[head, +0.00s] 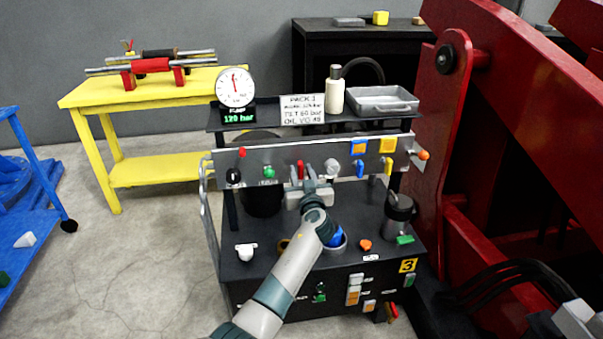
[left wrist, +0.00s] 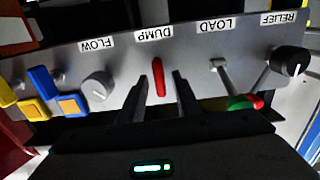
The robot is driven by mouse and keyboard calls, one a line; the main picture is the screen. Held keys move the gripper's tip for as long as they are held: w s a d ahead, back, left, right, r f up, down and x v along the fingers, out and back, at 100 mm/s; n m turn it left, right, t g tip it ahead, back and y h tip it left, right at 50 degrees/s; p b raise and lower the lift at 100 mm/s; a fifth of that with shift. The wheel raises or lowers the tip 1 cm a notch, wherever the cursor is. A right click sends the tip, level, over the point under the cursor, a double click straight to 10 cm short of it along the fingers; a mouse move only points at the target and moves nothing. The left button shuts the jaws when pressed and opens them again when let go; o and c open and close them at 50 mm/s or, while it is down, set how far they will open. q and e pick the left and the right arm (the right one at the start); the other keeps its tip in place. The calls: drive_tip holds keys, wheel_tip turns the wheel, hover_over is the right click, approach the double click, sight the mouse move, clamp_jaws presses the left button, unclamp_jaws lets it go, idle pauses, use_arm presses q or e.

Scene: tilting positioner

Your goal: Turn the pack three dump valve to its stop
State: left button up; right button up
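The pack is a dark cart with a grey valve panel (head: 330,152) and a yellow "3" label (head: 408,266). The dump valve is a red lever (head: 300,168) on this panel. In the left wrist view, the red lever (left wrist: 158,77) stands under the DUMP label (left wrist: 154,34), nearly in line with the fingers. My left gripper (head: 304,174) is in front of the panel. In the left wrist view its fingers (left wrist: 162,84) are apart, one on each side of the lever, with gaps visible.
Beside the lever are the LOAD handle (left wrist: 219,68), RELIEF knob (left wrist: 290,62) and FLOW knob (left wrist: 97,86). A gauge (head: 235,87) above a green "120 bar" readout, a bottle (head: 335,91) and a tray (head: 381,100) stand on the top shelf. A red machine (head: 430,150) borders the right.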

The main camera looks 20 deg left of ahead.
drive_tip(key=shift+a+r, duration=0.1)
use_arm(q)
clamp_jaws()
